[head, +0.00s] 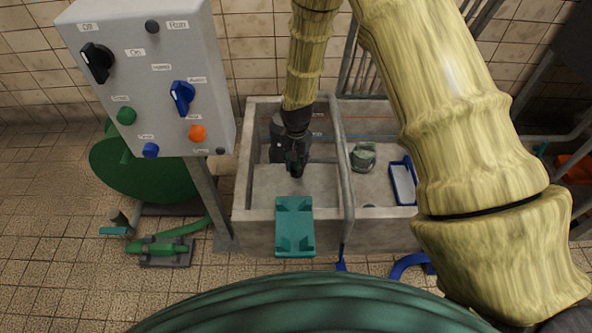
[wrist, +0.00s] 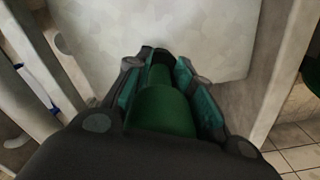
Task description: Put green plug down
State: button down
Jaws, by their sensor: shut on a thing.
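My gripper (head: 294,165) is shut on the green plug, seen between the fingers in the wrist view (wrist: 166,110). In the head view the plug is mostly hidden by my gripper and is only a small dark patch. My gripper hangs over the left basin of a concrete trough (head: 241,190). In the wrist view the pale basin floor (wrist: 150,35) lies beyond the fingertips. I cannot tell whether the plug touches it.
A teal block (head: 294,228) sits at the trough's front edge. A grey pipe (head: 345,180) crosses the trough; the right basin holds a greenish object (head: 363,157) and a blue-white tray (head: 403,182). A control box (head: 150,75) stands left. The left basin's front floor looks clear.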

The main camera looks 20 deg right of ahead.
jog(key=shift+f+b, duration=0.4)
jog(key=shift+f, duration=1.05)
jog(key=shift+f, duration=0.1)
jog(key=c, duration=1.2)
grip_release()
notch_tip(320, 180, up, 12)
jog(key=p, duration=0.4)
jog(key=shift+p, duration=0.3)
